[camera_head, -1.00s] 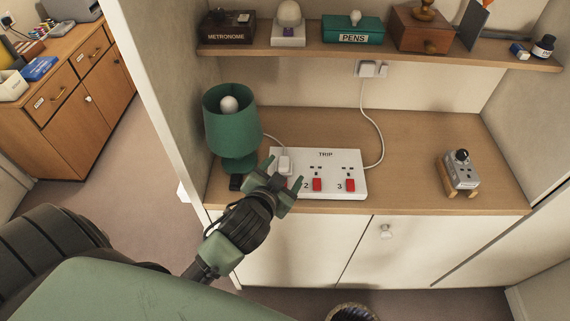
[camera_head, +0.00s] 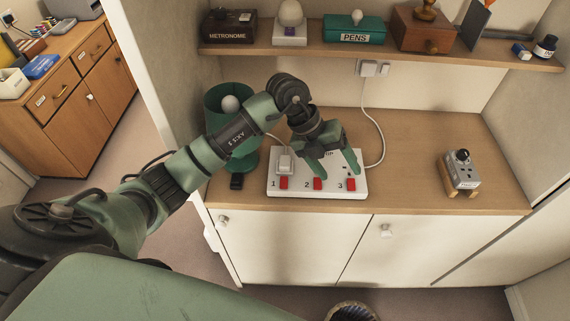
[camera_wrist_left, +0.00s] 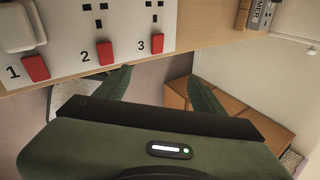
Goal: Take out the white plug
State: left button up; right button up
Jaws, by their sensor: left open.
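A white plug (camera_head: 285,160) sits in socket 1 at the left end of the white power strip (camera_head: 275,190). In the left wrist view the plug (camera_wrist_left: 22,27) is at the top left corner, partly cut off by the frame. My left gripper (camera_head: 338,169) is open and empty, pointing down over the strip's right half, near switches 2 and 3, apart from the plug. In the left wrist view its fingers (camera_wrist_left: 157,86) are spread. My gripper hides part of the strip's upper right. My right gripper is not in view.
A green lamp (camera_head: 218,105) stands left of the strip, partly behind my arm. A white plug (camera_head: 367,69) is in the wall socket. A loaded shelf (camera_head: 470,58) is above.

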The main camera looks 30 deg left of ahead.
aim_at(285, 160)
pick_arm(q)
jog(key=a+y, duration=0.2)
jog(key=a, duration=0.2)
jog(key=a+n+g+y, duration=0.1)
jog(key=a+y, duration=0.1)
jog(key=a, duration=0.3)
jog(key=a+n+y, duration=0.1)
jog(key=a+y, duration=0.1)
jog(key=a, duration=0.3)
jog(key=shift+w+r, duration=0.1)
jog(key=shift+r, duration=0.25)
jog(key=shift+a+f, duration=0.1)
jog(key=shift+f, duration=0.15)
jog(key=f+p, duration=0.1)
jog(key=f, duration=0.1)
jog(key=f+p, duration=0.1)
jog(key=f, duration=0.1)
jog(key=f+p, duration=0.1)
jog(key=f, duration=0.1)
jog(key=shift+w+a+f+p, duration=0.1)
jog(key=shift+w+f+p, duration=0.05)
jog(key=shift+w+p, duration=0.2)
jog(key=shift+f, duration=0.45)
jog(key=c, duration=1.5)
notch_tip(285, 160, up, 10)
jog(key=b, duration=0.3)
jog(key=shift+f, duration=0.2)
jog(key=shift+r+p, duration=0.55)
jog(key=shift+r, duration=0.6)
